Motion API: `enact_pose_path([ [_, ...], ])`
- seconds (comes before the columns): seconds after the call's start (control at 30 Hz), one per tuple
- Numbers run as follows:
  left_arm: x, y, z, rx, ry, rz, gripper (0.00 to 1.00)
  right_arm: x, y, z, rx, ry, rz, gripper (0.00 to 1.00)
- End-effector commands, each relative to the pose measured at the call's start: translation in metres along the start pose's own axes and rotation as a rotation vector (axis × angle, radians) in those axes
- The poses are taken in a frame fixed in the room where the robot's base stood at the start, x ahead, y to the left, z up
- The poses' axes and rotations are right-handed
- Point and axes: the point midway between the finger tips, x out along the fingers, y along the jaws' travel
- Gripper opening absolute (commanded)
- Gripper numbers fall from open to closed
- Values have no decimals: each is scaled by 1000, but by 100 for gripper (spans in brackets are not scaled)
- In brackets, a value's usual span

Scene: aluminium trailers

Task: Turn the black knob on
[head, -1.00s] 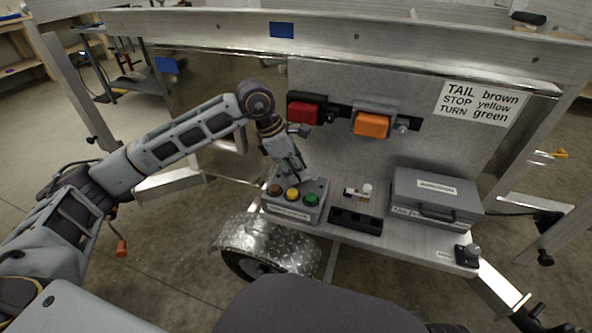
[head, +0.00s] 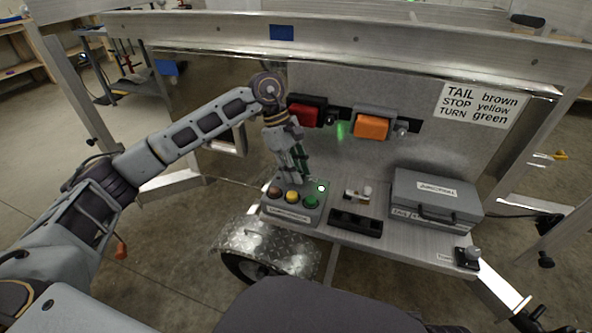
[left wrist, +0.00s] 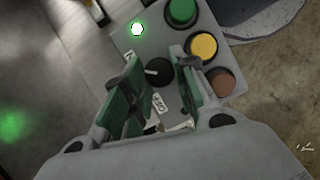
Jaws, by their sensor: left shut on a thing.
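The grey control box (head: 272,210) stands on the trailer deck, with brown, yellow and green buttons along its front. A small lamp (head: 321,188) on it is lit green, and it also shows in the left wrist view (left wrist: 137,29). The black knob (left wrist: 158,71) is on the box top, its white mark pointing left in the left wrist view. My left gripper (head: 296,178) comes down over the box from behind. In the left wrist view my left gripper (left wrist: 154,84) is shut on the knob, one green-padded finger on each side. The head view hides the knob.
A red lamp (head: 306,110) and an orange lamp (head: 371,127) are on the upright panel above. A black tray (head: 355,223), small fittings (head: 358,194) and a grey case (head: 436,200) stand on the deck to the right.

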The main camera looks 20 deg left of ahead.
Motion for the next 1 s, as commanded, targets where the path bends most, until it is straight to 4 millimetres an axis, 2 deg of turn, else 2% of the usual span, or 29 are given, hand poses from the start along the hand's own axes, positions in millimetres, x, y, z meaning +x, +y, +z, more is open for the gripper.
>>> enact_pose_path([
  [0.33, 0, 2, 0, 118, 0, -47, 4, 5, 0, 2, -1, -2, -1, 40],
  [0.83, 0, 2, 0, 134, 0, -54, 4, 2, -3, 0, 12, 7, -10, 40],
  [0.87, 0, 2, 0, 134, 0, -54, 32, 2, -3, 0, 11, 6, -10, 40],
  [1.0, 0, 2, 0, 134, 0, -54, 50, 2, -3, 0, 10, 5, -10, 40],
])
